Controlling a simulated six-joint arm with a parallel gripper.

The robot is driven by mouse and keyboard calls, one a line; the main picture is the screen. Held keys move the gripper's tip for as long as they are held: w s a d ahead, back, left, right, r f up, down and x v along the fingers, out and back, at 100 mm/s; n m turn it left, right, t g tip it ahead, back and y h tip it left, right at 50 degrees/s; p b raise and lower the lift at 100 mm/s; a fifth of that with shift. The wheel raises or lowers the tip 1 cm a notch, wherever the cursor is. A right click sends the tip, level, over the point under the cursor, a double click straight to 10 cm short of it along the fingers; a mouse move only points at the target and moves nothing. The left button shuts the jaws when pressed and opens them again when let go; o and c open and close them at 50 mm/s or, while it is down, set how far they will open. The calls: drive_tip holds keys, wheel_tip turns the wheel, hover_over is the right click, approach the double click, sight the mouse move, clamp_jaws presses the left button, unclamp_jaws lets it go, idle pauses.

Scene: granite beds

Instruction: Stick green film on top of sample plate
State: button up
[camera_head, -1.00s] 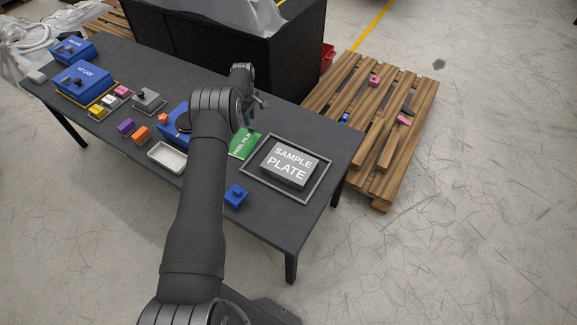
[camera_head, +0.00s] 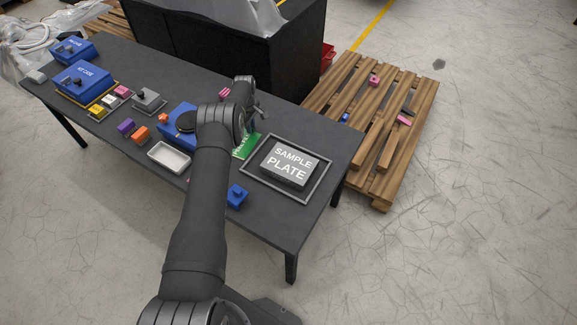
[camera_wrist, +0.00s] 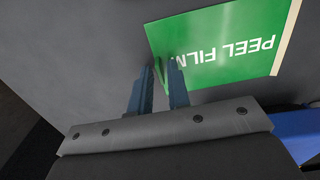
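The green film (camera_head: 245,147), marked PEEL FILM, lies on the dark table, partly hidden by my arm in the head view. It also shows in the wrist view (camera_wrist: 222,58), with a small raised green tab near its left edge. The grey sample plate (camera_head: 290,164), with white lettering, sits inside a grey frame to the right of the film. My gripper (camera_wrist: 161,78) is open; its two blue fingers are apart at the film's tab edge, one on each side of the tab. I cannot tell whether they touch it.
A blue block (camera_head: 237,196) stands near the table's front edge. A white tray (camera_head: 152,157), orange and purple blocks, and blue cases (camera_head: 82,79) lie to the left. A wooden pallet (camera_head: 415,102) is on the floor at right. The table right of the frame is clear.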

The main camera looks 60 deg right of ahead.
clamp_jaws()
drive_tip(key=shift+d+r, duration=0.25)
drive_tip(key=shift+r, duration=0.65)
drive_tip(key=shift+d+r, duration=0.25)
drive_tip(key=shift+r, duration=0.6)
idle(0.6)
drive_tip(key=shift+r, duration=2.5)
